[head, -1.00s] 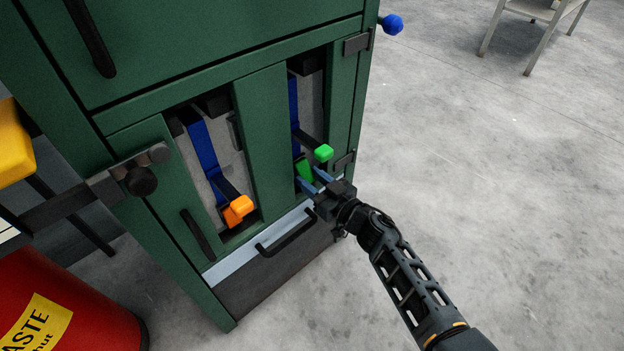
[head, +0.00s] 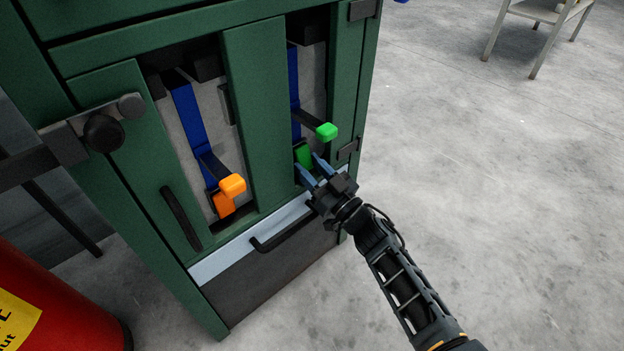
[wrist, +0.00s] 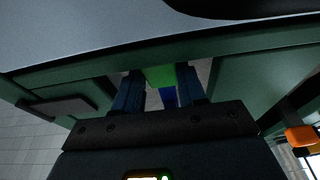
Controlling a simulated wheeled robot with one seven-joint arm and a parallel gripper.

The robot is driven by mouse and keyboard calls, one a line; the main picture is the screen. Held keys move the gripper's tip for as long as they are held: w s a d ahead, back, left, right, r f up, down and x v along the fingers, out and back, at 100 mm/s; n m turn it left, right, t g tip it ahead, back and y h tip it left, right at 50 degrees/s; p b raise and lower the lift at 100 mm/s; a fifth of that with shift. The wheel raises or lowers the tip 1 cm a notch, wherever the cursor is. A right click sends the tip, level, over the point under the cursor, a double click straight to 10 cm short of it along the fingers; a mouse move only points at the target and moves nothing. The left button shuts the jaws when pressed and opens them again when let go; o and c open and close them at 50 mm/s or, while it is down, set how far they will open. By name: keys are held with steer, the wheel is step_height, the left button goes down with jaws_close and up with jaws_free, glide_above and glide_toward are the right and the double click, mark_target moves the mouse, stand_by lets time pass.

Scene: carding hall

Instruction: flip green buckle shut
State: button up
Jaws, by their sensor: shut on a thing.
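The green buckle is in the right-hand opening of the green cabinet in the head view. Its dark lever stands out from the blue strap (head: 295,95) and ends in a bright green knob (head: 326,131). A darker green tab (head: 303,155) sits below the knob at the strap's lower end. My gripper (head: 309,166) reaches in from the lower right with its blue fingers on either side of this tab, below the knob. In the wrist view, a green piece (wrist: 160,75) fills the gap between the fingers (wrist: 161,90). The knob is clear of the fingers.
A red bin (head: 55,300) stands at lower left.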

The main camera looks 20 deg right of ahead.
steer(key=shift+w+f+t+b, duration=0.1)
steer(key=shift+f+t+b, duration=0.2)
steer(key=shift+b, duration=0.3)
steer(key=shift+r, duration=0.2)
steer(key=o, duration=1.1)
steer(key=shift+c, duration=0.2)
steer(key=p+v, duration=0.2)
steer(key=v, duration=0.5)
steer(key=shift+s+f, duration=0.3)
steer(key=shift+d, duration=0.1)
